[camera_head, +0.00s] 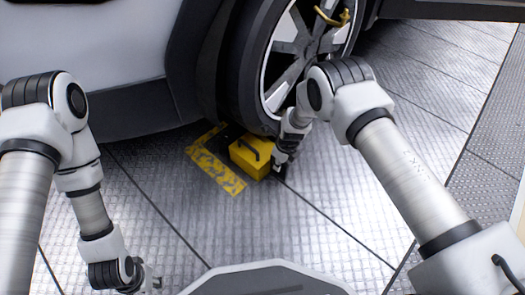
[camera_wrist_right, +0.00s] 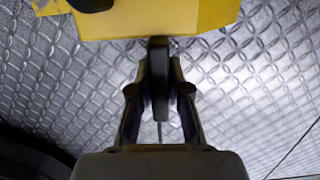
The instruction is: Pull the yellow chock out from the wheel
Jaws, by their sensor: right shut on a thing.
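The yellow chock (camera_head: 246,158) with a dark handle sits on the floor against the front of the car's wheel (camera_head: 255,75) in the head view. In the right wrist view, part of the yellow chock (camera_wrist_right: 120,22) fills the top edge. My right gripper (camera_head: 281,165) is at the chock's right side in the head view. In the right wrist view its fingers (camera_wrist_right: 160,85) are shut on a dark upright part just in front of the chock. My left gripper (camera_head: 152,284) is low at the left, away from the chock, and its fingers are too small to read.
A yellow-and-black striped floor marking (camera_head: 212,165) lies left of the chock. The car body (camera_head: 100,60) stands above and behind. The tread-plate floor (camera_head: 300,225) between my arms is clear. A yellow item (camera_head: 331,17) shows at the upper part of the wheel.

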